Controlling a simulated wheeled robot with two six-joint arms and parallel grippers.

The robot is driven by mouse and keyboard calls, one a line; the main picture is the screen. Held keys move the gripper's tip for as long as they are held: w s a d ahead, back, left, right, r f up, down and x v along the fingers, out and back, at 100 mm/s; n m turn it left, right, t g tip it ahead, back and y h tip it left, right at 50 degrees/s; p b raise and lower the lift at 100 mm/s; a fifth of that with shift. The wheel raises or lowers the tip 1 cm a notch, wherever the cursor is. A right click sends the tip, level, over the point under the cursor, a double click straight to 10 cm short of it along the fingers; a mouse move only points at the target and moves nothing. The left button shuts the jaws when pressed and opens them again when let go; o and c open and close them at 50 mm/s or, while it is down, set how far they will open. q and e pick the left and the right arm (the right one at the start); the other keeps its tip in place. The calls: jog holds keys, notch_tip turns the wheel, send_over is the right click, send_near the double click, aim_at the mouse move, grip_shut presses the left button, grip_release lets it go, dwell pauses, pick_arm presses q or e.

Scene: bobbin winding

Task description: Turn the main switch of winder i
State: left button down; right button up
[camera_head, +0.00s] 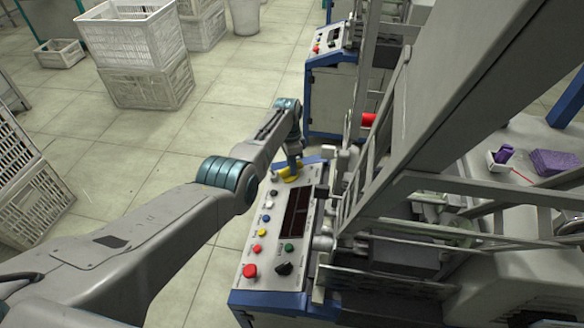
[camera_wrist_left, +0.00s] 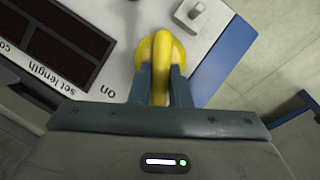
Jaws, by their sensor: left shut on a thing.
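The winder's control panel (camera_head: 254,240) is a light box top with buttons, dark displays and blue edges. Its main switch is a yellow rotary knob (camera_head: 287,174) at the far end of the panel. In the left wrist view the yellow knob (camera_wrist_left: 162,50) has a raised bar on a round base. My left gripper (camera_head: 294,166) reaches down onto it, and in the wrist view the gripper's two fingers (camera_wrist_left: 160,88) are shut on the bar, one on each side. The word "On" is printed to the left of the knob. My right gripper is not in view.
A red button (camera_head: 250,271) and a black selector (camera_head: 284,268) sit at the panel's near end. A small grey switch (camera_wrist_left: 190,14) is beside the knob. The machine's metal frame (camera_head: 376,150) rises close on the right. Crates (camera_head: 135,50) stand on the open tiled floor to the left.

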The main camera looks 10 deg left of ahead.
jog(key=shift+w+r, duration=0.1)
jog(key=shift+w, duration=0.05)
pick_arm(q)
jog(key=c, duration=1.4)
grip_release()
jog(key=shift+o, duration=0.2)
